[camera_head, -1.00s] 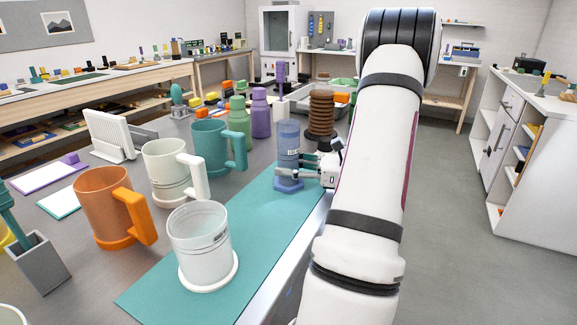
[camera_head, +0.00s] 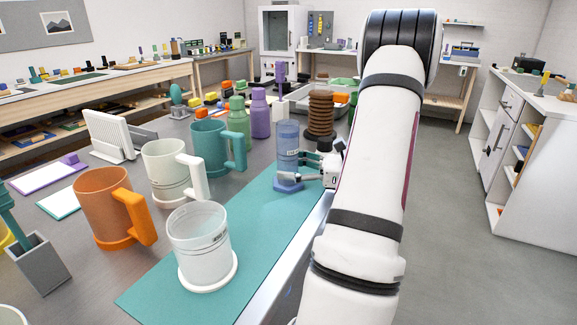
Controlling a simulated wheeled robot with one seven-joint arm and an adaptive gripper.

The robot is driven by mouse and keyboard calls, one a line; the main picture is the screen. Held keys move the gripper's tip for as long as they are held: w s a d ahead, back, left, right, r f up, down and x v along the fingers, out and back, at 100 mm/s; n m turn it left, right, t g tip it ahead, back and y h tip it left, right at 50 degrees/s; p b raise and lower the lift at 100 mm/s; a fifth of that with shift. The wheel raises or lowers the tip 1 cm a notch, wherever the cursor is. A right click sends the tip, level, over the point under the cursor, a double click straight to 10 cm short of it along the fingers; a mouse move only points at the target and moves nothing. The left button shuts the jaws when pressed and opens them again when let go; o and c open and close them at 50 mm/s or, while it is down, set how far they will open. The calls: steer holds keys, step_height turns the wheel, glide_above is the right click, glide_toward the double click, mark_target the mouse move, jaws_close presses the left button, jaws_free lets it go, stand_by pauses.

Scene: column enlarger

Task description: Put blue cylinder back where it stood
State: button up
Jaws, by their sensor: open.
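The blue cylinder (camera_head: 288,142) stands upright on a blue base at the far part of the teal mat (camera_head: 253,222), near the table's right edge. My gripper (camera_head: 293,167) is open at the right side of the cylinder, with its fingers reaching toward the cylinder's lower half. One finger passes low, just above the base. I cannot tell whether the fingers touch the cylinder. Part of the gripper is hidden behind my arm.
A clear cup (camera_head: 200,246) stands on the near part of the mat. An orange mug (camera_head: 108,208), a white mug (camera_head: 167,172) and a teal mug (camera_head: 212,147) stand to the left. A brown ribbed stack (camera_head: 320,115) is close behind the gripper. The mat's middle is clear.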

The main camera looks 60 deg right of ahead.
steer(key=shift+p+v, duration=1.2)
steer(key=shift+v, duration=2.4)
steer(key=shift+d, duration=0.1)
steer(key=v, duration=1.2)
